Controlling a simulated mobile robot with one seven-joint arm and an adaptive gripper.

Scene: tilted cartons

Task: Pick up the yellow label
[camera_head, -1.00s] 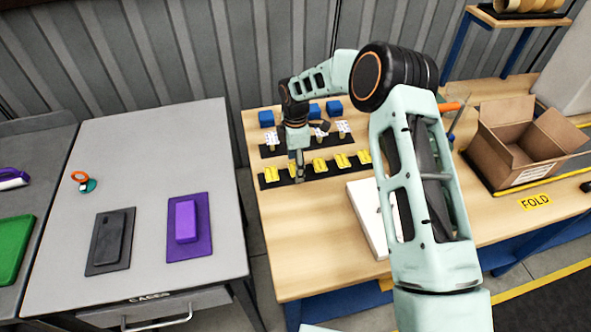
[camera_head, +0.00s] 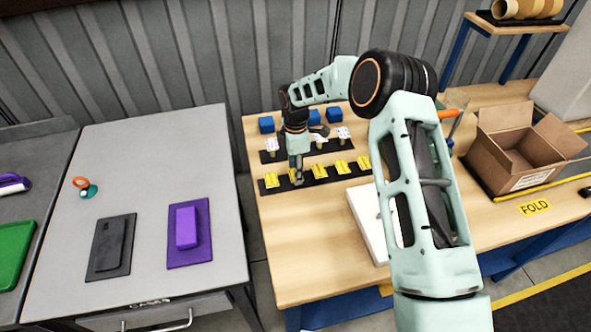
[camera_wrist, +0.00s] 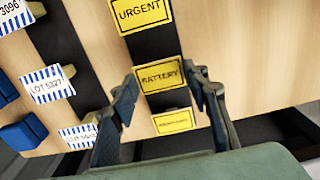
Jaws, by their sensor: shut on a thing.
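Several yellow labels lie in a row along a black strip (camera_head: 332,175) on the wooden table. My gripper (camera_head: 297,180) is down at the left part of this row, over the second label from the left. In the wrist view, the fingers of my gripper (camera_wrist: 164,84) are shut on a yellow label reading BATTERY (camera_wrist: 160,77), one finger on each side. A yellow URGENT label (camera_wrist: 140,13) and another yellow label with small print (camera_wrist: 174,121) lie on either side of it along the strip. Whether the held label still touches the strip is unclear.
Striped white lot labels (camera_wrist: 48,85) stand on a second black strip behind, with blue blocks (camera_head: 266,124) further back. An open carton (camera_head: 520,150) stands at the right. A grey table (camera_head: 150,165) is left across a gap.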

